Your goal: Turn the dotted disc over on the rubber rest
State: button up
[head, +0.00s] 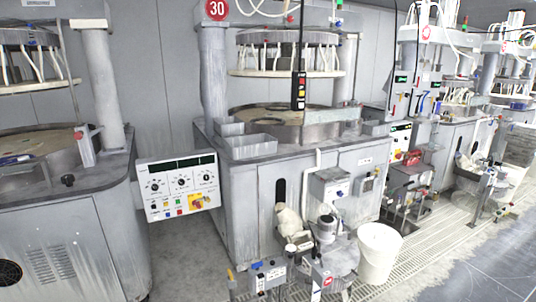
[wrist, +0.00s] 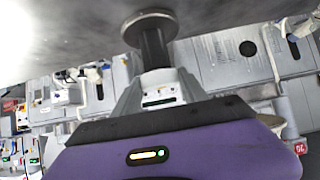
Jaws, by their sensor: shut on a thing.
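In the wrist view my gripper (wrist: 153,48) reaches up from a purple housing with a small lit strip. My gripper is not visible in the head view. I cannot pick out the rubber rest in either view.
In the head view a grey polishing machine (head: 255,200) stands in the middle, with a control panel (head: 178,188) at its left. A white bucket (head: 379,253) and small equipment stand before it. More machines stand left and right. Open floor (head: 487,262) shows at lower right.

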jog(key=shift+r+p, duration=2.8)
jog(key=shift+r, duration=0.55)
